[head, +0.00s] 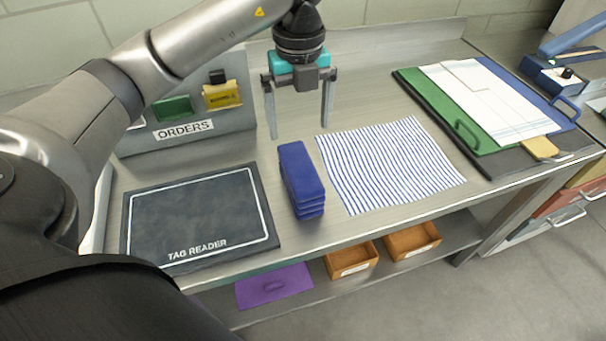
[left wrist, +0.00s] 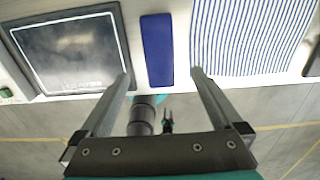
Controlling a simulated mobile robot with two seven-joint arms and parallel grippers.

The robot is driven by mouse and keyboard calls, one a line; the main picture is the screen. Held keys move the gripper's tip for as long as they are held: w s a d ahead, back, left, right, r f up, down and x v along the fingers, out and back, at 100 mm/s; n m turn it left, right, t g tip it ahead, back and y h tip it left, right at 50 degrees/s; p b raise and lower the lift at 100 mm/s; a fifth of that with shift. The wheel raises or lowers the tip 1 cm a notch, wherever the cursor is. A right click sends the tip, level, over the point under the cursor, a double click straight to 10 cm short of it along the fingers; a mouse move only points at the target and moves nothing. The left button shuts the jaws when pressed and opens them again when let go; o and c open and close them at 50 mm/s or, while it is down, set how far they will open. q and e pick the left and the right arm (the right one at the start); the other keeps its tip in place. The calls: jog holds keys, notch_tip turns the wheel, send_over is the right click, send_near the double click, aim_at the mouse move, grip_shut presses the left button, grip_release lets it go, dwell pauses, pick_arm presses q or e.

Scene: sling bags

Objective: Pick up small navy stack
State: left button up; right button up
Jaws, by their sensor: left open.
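The small navy stack (head: 301,180) is a short pile of blue slabs on the steel table, between the tag reader and the striped cloth. My left gripper (head: 299,128) is open and empty, with its fingers pointing down above and behind the stack in the head view. In the left wrist view the navy stack (left wrist: 157,50) shows as a blue rectangle between and beyond the two open fingertips (left wrist: 160,75). The fingers do not touch it. My right gripper cannot be made out in the head view.
The black tag reader (head: 200,220) lies left of the stack and the striped cloth (head: 388,165) right of it. An ORDERS stand (head: 185,129) is at the back left. Orange bins (head: 352,261) sit on the lower shelf.

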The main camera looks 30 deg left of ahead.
aim_at(301, 176)
pick_arm(q)
jog(key=f, duration=0.5)
jog(key=f+b, duration=0.1)
jog(key=f, duration=0.8)
jog(key=shift+s+d+f+b, duration=0.15)
jog(key=shift+s+f+b, duration=0.1)
jog(key=shift+f+b, duration=0.15)
jog(key=c, duration=1.4)
jog(key=shift+c, duration=0.6)
jog(key=shift+r, duration=0.15)
